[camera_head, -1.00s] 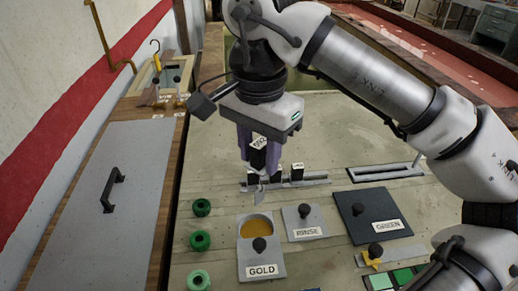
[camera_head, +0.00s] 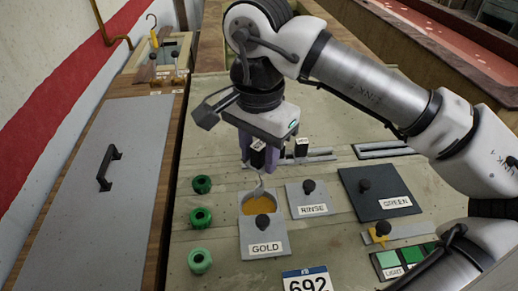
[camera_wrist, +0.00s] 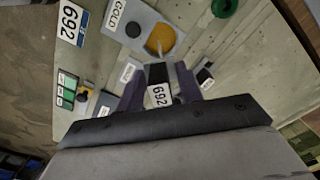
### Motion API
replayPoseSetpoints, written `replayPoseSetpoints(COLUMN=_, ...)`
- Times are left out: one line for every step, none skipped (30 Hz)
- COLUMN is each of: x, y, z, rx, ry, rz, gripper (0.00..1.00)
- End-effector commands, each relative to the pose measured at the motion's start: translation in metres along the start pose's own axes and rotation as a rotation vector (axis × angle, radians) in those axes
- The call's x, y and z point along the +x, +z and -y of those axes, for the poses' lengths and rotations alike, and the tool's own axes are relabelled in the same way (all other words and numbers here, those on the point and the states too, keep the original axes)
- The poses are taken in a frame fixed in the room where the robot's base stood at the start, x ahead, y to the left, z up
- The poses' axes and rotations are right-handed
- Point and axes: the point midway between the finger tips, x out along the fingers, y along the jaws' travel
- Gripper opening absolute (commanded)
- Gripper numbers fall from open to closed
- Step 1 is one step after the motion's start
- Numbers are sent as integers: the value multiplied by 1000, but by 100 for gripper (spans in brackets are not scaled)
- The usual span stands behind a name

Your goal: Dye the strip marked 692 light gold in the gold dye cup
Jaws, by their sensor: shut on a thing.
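My gripper (camera_head: 259,163) is shut on a black holder marked 692 (camera_wrist: 159,94). A pale strip (camera_head: 258,185) hangs from the holder over the opening of the gold dye cup (camera_head: 265,243). The cup's lid, with a black knob and GOLD label, sits toward the front, and orange-gold dye (camera_head: 257,205) shows behind it. In the wrist view the strip's lower end (camera_wrist: 160,46) overlaps the dye (camera_wrist: 160,40). I cannot tell whether it touches the liquid. A card marked 692 (camera_head: 307,281) lies at the front edge of the picture.
The RINSE lid (camera_head: 308,196) and larger GREEN lid (camera_head: 380,193) are right of the gold cup. Behind is a rail with another black holder (camera_head: 301,147). Green rings (camera_head: 201,217) stand left.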

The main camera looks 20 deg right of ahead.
Motion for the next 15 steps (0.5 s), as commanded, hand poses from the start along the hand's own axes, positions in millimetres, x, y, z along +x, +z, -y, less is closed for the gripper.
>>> replayPoseSetpoints(x=5, y=0, z=0, rx=0, ry=0, rz=0, gripper=19)
replayPoseSetpoints(x=8, y=0, z=0, rx=-1, ry=0, rz=0, gripper=19)
replayPoseSetpoints(x=11, y=0, z=0, rx=-1, ry=-1, rz=0, gripper=19)
replayPoseSetpoints(x=14, y=0, z=0, rx=-1, ry=-1, rz=0, gripper=19)
replayPoseSetpoints(x=17, y=0, z=0, rx=-1, ry=-1, rz=0, gripper=19)
replayPoseSetpoints(x=21, y=0, z=0, rx=-1, ry=-1, rz=0, gripper=19)
replayPoseSetpoints(x=25, y=0, z=0, rx=-1, ry=-1, rz=0, gripper=19)
replayPoseSetpoints(x=28, y=1, z=0, rx=-1, ry=-1, rz=0, gripper=19)
replayPoseSetpoints(x=33, y=1, z=0, rx=-1, ry=-1, rz=0, gripper=19)
replayPoseSetpoints(x=37, y=1, z=0, rx=-1, ry=0, rz=0, gripper=19)
replayPoseSetpoints(x=41, y=1, z=0, rx=-1, ry=0, rz=0, gripper=19)
replayPoseSetpoints(x=46, y=1, z=0, rx=-1, ry=0, rz=0, gripper=19)
replayPoseSetpoints(x=49, y=1, z=0, rx=-2, ry=0, rz=0, gripper=19)
replayPoseSetpoints(x=53, y=1, z=0, rx=-2, ry=1, rz=0, gripper=19)
replayPoseSetpoints(x=58, y=1, z=0, rx=-2, ry=1, rz=-1, gripper=19)
